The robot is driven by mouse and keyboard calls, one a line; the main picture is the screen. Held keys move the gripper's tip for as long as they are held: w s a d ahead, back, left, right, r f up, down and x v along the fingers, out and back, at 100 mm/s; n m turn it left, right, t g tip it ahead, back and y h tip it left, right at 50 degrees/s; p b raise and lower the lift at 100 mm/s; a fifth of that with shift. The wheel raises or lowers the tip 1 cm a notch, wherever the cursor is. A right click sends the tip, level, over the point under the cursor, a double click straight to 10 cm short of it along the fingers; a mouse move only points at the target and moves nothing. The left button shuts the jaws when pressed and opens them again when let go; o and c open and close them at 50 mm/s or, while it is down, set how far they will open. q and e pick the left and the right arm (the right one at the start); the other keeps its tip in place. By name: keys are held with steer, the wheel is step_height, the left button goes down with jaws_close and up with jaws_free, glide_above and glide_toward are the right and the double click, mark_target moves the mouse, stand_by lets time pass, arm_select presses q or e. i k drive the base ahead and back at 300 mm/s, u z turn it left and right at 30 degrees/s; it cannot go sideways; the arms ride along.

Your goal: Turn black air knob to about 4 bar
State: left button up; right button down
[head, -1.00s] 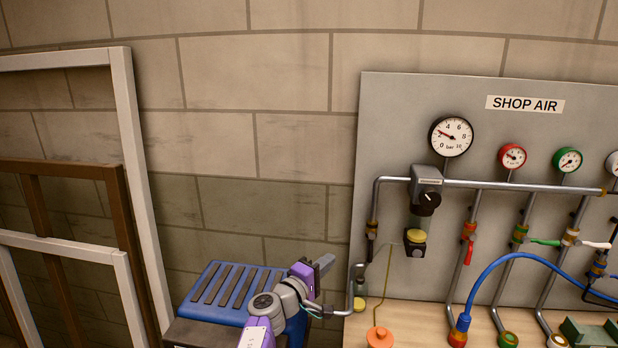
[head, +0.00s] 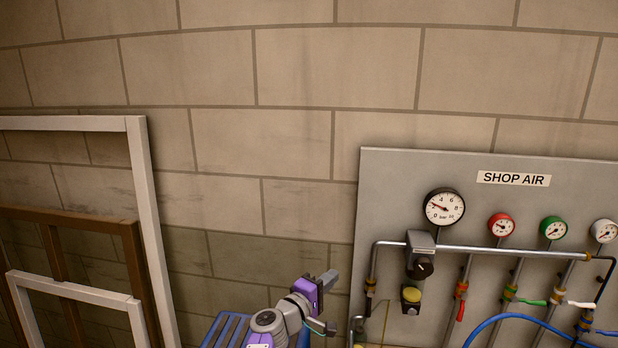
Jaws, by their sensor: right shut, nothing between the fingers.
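The black air knob (head: 420,269) is on the front of the grey regulator (head: 420,243) at the left part of the SHOP AIR board. Its white mark shows small. The white, black-rimmed gauge (head: 444,208) above it has a red needle pointing left and slightly up, near the 2 mark. My right gripper (head: 331,278), with a purple body, is shut and empty. It is left of the knob in the picture, apart from it and at nearly the same height. My left gripper is out of view.
A yellow-fronted unit (head: 411,296) hangs below the regulator. A steel pipe (head: 480,249) runs right, with a red gauge (head: 501,225) and a green gauge (head: 553,228) above. A blue slatted object (head: 222,331) is below my arm. Frames (head: 139,160) lean at left.

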mark_target(423, 267)
steer(key=k, duration=0.95)
